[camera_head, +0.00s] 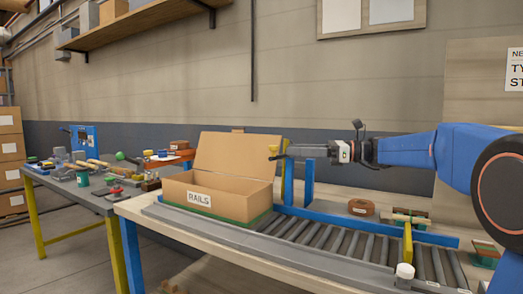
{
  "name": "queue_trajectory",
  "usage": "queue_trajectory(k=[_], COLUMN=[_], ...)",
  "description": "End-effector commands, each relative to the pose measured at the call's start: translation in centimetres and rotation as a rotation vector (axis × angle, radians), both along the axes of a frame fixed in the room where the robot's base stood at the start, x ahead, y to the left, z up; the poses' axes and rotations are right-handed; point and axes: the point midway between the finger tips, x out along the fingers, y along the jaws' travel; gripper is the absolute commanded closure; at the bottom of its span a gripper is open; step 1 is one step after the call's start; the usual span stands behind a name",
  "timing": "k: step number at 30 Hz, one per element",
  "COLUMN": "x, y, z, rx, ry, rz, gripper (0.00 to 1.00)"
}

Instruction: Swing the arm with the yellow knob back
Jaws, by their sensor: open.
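A small yellow knob (273,149) stands on a short dark piece above the right side of the open cardboard box marked RAILS. My gripper (300,151) reaches in from the right, with its tip close to the knob. It is open and I see nothing held in it. From here I cannot tell whether it touches the knob. A blue upright (287,182) stands below the knob. How the knob's arm joins it is hidden or too small to tell.
The RAILS box (222,205) sits on the roller conveyor (345,243) with its lid up behind. A yellow bar (408,243) and a brown roll (361,207) are to the right. A cluttered side table (95,201) stands at left.

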Motion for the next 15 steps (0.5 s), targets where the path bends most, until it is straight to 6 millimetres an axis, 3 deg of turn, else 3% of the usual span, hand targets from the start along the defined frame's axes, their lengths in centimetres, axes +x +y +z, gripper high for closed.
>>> queue_trajectory(k=[15], x=[1.5], y=[8.8], z=[0.0], rx=[-0.001], ry=[0.001], rz=[0.003], gripper=[0.57])
